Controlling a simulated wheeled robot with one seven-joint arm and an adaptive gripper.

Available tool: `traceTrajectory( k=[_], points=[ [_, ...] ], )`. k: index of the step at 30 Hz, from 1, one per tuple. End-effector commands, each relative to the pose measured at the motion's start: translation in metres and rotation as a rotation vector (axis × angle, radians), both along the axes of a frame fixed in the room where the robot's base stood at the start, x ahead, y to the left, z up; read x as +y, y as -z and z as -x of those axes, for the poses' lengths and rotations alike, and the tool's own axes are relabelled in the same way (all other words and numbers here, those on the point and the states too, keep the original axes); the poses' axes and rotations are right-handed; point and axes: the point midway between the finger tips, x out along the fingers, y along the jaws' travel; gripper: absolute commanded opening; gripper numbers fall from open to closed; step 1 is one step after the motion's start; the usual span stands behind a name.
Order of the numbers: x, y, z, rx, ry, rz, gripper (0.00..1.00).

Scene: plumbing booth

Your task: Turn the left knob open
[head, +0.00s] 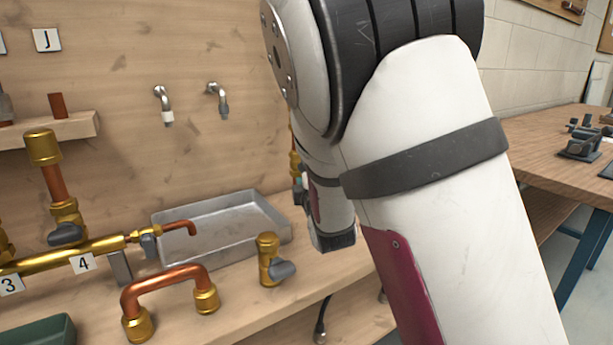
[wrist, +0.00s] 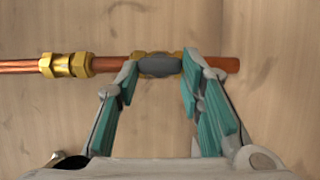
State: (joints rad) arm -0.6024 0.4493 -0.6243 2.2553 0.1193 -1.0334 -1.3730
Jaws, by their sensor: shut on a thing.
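In the wrist view, a dark grey knob (wrist: 159,67) sits on a brass valve body (wrist: 178,55) in a copper pipe. The knob's long side lies along the pipe. My gripper (wrist: 160,70) has its two teal-padded fingers at the knob's two ends, shut on it. In the head view, my arm hides this knob and most of its valve; only a sliver of brass pipe fitting (head: 294,162) shows beside the arm. My fingertips are not clear there. I cannot tell from these views whether the held knob is the left one.
A brass pipe run (head: 100,247) with grey-handled valves, a metal tray (head: 215,222), a copper U-pipe (head: 165,280) and a loose brass valve (head: 267,258) stand on the bench to the left. Two taps are on the wall. A brass coupling (wrist: 68,65) is left of the held knob.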

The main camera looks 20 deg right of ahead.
Motion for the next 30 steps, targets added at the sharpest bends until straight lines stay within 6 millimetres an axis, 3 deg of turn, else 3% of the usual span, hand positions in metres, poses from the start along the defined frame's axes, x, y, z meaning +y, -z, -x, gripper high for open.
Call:
traceTrajectory(
  k=[15,16,18,30],
  points=[
    [0.0007,0.0015,0.0002,-0.002,-0.002,0.017,0.07],
    [0.0007,0.0015,0.0002,-0.002,-0.002,0.017,0.42],
    [0.0006,0.0014,0.0002,-0.003,-0.002,0.017,0.55],
    [0.0012,0.0007,0.0071,-0.004,-0.001,0.015,0.55]
  ],
)
